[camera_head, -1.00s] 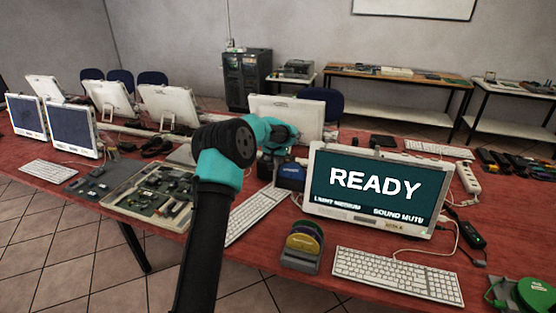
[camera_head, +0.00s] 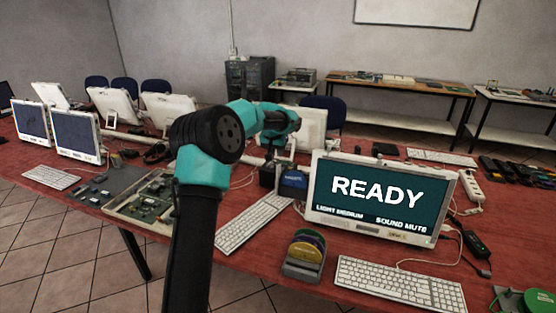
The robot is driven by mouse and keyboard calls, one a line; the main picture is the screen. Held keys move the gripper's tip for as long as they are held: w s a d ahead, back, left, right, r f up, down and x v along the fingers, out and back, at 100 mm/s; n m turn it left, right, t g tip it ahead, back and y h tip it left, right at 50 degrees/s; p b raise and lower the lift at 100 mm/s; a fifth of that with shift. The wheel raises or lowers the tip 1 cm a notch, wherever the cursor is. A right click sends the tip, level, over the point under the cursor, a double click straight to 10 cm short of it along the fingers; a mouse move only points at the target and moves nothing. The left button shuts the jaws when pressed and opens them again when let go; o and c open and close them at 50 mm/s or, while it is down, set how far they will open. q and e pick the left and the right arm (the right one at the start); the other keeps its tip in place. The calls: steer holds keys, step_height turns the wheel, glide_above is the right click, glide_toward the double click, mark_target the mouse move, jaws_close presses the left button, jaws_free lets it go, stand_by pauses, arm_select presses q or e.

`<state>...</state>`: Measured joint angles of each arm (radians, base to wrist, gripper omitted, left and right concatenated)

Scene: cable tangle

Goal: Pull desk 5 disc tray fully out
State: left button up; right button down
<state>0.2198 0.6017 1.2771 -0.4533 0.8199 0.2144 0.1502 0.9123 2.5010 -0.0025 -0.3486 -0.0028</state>
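A white all-in-one computer (camera_head: 383,197) stands on the red desk (camera_head: 245,262), its screen showing READY. I cannot make out a disc tray on it, nor a label telling which desk is desk 5. My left arm rises from the bottom and bends over. My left gripper (camera_head: 272,150) points down behind a small blue and black box (camera_head: 292,182), left of the computer. Its fingertips are small and dark, so I cannot tell whether they are open or touching anything. My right gripper is not in view.
A disc holder (camera_head: 304,254) and white keyboard (camera_head: 398,286) stand before the computer. Another keyboard (camera_head: 252,222) and a parts tray (camera_head: 150,200) lie left. A green object (camera_head: 538,300) is at the lower right. Cables and a power strip (camera_head: 472,188) lie right of the computer.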

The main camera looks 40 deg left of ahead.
arm_select(q)
steer(key=v, duration=0.6)
steer(key=shift+r, duration=0.4)
steer(key=shift+s+d+f, duration=0.1)
steer(key=shift+s+d, duration=0.05)
